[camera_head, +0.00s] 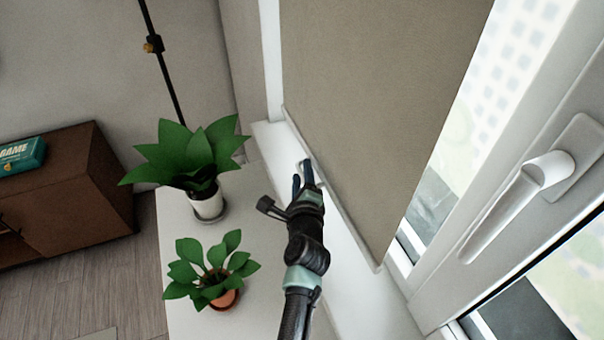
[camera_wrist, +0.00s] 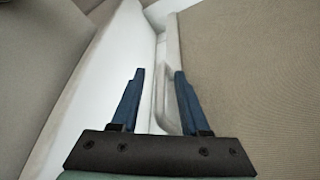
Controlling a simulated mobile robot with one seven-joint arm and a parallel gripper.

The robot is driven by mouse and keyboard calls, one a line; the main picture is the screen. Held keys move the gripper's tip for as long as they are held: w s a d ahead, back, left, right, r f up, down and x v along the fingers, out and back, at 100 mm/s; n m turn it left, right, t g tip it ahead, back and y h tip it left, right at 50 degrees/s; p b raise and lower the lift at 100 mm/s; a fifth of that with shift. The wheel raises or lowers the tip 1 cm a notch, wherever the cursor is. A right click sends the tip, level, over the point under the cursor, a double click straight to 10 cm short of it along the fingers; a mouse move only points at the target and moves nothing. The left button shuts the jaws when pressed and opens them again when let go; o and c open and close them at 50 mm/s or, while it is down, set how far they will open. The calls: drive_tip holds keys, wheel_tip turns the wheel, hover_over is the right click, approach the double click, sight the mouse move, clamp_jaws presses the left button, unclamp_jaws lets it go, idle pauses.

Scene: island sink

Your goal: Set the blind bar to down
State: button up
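The beige blind (camera_head: 375,90) hangs in front of the window, and it fills the right of the wrist view (camera_wrist: 255,70). The pale blind bar (camera_head: 345,217) runs along its bottom edge, just above the white sill in the picture. A small pale handle on the bar (camera_wrist: 168,95) shows in the wrist view. My gripper (camera_head: 302,170) is at the bar's far half. Its two blue fingers (camera_wrist: 159,74) are apart, with the handle appearing between them, nearer the right finger. I cannot tell whether a finger touches it.
Two potted plants, a larger one (camera_head: 190,158) and a smaller one (camera_head: 211,273), stand on the white surface (camera_head: 185,240) left of my arm. A white window handle (camera_head: 515,205) juts out at right. A brown cabinet (camera_head: 70,195) stands at far left.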

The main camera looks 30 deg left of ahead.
drive_tip(key=v, duration=1.3)
drive_tip(key=shift+p, duration=0.45)
